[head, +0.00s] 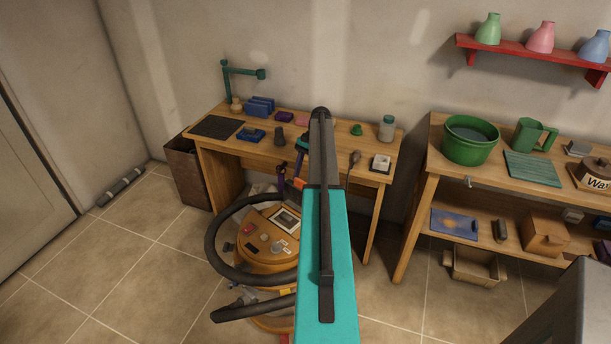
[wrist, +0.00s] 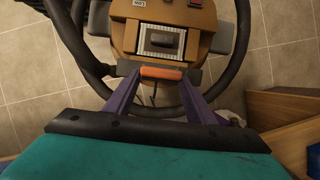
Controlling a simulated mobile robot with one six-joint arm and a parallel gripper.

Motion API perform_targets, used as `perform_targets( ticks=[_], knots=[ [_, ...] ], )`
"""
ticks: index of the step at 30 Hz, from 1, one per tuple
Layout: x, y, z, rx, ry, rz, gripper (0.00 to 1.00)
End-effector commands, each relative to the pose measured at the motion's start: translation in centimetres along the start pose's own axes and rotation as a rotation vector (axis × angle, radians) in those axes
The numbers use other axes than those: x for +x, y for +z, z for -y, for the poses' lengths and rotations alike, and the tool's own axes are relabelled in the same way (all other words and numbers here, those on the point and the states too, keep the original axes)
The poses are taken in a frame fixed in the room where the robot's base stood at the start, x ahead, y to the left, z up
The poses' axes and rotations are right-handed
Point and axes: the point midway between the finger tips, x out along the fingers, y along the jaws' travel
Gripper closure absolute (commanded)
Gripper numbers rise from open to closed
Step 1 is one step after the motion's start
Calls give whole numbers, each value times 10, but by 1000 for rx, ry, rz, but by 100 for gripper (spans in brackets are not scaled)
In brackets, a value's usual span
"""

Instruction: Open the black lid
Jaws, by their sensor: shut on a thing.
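In the head view, the orange bar (head: 299,183) shows beside my arm, above the vacuum cleaner's rear. An orange-brown vacuum cleaner (head: 262,246) stands on the floor; its top is also in the wrist view (wrist: 122,12). On it is a pale ribbed frame with a dark block (wrist: 160,41) in the middle, beyond the fingertips. This block may be the black lid; I cannot tell for sure. It looks apart from my fingers. My arm hides part of the cleaner.
A black hose (head: 213,240) loops around the cleaner. A wooden desk (head: 220,143) with small items stands behind it. A wooden shelf table (head: 404,235) is on the right. A dark bin (head: 184,173) stands left of the desk. Tiled floor at left is mostly clear.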

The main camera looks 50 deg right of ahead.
Motion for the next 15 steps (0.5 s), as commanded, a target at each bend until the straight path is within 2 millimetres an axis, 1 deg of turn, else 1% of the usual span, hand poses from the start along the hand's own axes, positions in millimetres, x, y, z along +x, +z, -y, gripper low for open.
perform_targets(
  ticks=[1, 4, 5, 7, 8, 15],
  knots=[
    [5, -1, -3, 5, 10, 2, 91],
    [6, 1, -2, 3, 11, 2, 91],
    [6, 1, -2, 3, 11, 2, 47],
    [6, 2, -1, 1, 10, 2, 35],
    [6, 2, 0, 0, 10, 2, 31],
    [4, 4, 2, -3, 7, 2, 31]
  ],
)
